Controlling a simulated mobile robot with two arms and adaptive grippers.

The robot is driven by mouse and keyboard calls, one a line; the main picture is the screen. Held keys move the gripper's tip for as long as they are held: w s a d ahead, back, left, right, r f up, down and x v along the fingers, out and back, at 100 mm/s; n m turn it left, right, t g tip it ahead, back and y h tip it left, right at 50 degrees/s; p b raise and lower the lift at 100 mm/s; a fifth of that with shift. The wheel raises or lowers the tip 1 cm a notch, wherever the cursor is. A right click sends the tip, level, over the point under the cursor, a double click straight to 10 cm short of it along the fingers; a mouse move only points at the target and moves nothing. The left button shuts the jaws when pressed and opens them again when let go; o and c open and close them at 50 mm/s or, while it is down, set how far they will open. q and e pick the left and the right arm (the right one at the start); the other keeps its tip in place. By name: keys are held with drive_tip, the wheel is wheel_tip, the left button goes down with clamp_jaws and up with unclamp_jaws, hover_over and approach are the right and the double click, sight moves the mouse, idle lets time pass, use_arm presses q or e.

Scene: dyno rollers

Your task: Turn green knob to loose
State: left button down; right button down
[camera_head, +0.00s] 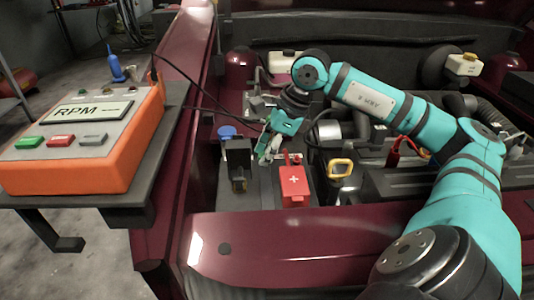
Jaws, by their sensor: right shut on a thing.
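My right gripper (268,152) reaches down into the car's engine bay at the end of the teal arm that comes in from the right. It is shut on a small greenish thing low in the bay, which looks like the green knob. The fingers cover most of it, so its shape and how far it is turned cannot be made out. The gripper is between a black box (238,165) and a red cover with a white plus (293,186). My left gripper is not in view.
An orange RPM box (85,165) with green, red and grey buttons sits on a dark shelf at the left. A blue cap (227,132) and a yellow handle (340,168) are near the gripper. The maroon car body (290,240) edges the bay. Thin cables cross behind.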

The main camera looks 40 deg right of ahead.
drive_tip(key=shift+m+h, duration=0.4)
drive_tip(key=shift+m, duration=0.5)
drive_tip(key=shift+a+m+t, duration=0.1)
drive_tip(key=shift+m+t, duration=0.2)
drive_tip(key=shift+m, duration=0.5)
drive_tip(key=shift+m+h+p, duration=0.3)
drive_tip(key=shift+m+h, duration=0.4)
drive_tip(key=shift+m, duration=0.5)
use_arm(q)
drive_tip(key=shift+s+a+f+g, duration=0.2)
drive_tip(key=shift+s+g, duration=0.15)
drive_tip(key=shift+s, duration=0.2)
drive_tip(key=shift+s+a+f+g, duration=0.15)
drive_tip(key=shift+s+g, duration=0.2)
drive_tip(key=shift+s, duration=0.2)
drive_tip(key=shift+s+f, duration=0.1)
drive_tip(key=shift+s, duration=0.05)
use_arm(e)
drive_tip(key=c, duration=1.1)
unclamp_jaws()
drive_tip(key=shift+o, duration=0.2)
drive_tip(key=shift+s+r, duration=0.1)
drive_tip(key=shift+r, duration=0.05)
drive_tip(key=v, duration=1.1)
drive_tip(key=shift+s+r, duration=0.3)
